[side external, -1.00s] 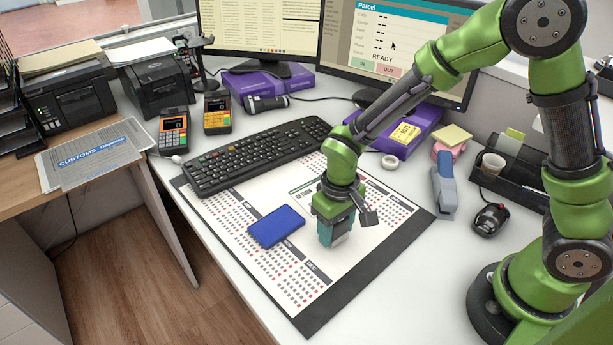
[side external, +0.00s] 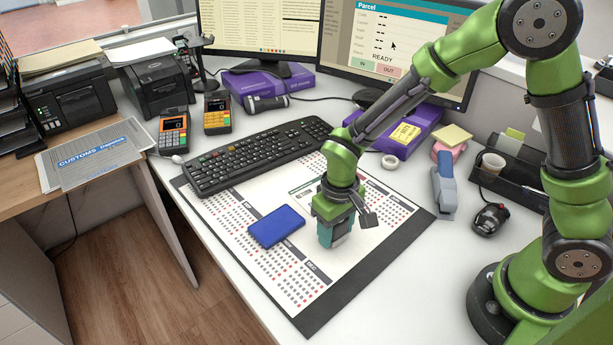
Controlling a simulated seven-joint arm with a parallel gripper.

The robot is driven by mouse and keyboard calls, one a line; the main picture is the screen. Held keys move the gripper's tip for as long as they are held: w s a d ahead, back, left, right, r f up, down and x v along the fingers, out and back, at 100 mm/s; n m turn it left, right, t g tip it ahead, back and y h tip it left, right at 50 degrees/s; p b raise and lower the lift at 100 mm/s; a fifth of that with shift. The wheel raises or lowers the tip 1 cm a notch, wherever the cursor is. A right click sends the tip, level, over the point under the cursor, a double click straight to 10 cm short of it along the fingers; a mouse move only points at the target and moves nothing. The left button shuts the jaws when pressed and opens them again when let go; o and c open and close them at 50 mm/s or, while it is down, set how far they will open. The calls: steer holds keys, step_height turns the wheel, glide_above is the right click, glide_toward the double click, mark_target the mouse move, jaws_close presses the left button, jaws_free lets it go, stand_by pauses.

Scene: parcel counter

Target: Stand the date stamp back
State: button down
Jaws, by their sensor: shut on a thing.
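My gripper (side external: 335,238) points down over the white sheet of the desk pad (side external: 350,278), to the right of a flat blue pad or box (side external: 277,227). Its teal fingers are low, close to the sheet. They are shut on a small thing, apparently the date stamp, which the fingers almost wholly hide. I cannot make out its shape, its tilt, or whether it touches the sheet.
A black keyboard (side external: 258,155) lies behind the pad. The pad's front part is clear.

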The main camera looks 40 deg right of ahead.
steer(key=shift+f, duration=0.1)
stand_by(0.3)
steer(key=shift+c, duration=1.8)
jaws_free()
step_height(320, 180, up, 17)
steer(key=s+d+r+m+t+y, duration=0.2)
steer(key=s+d+r+m+t, duration=0.2)
steer(key=s+d, duration=0.6)
step_height(320, 180, up, 3)
steer(key=t, duration=0.3)
steer(key=shift+f, duration=0.2)
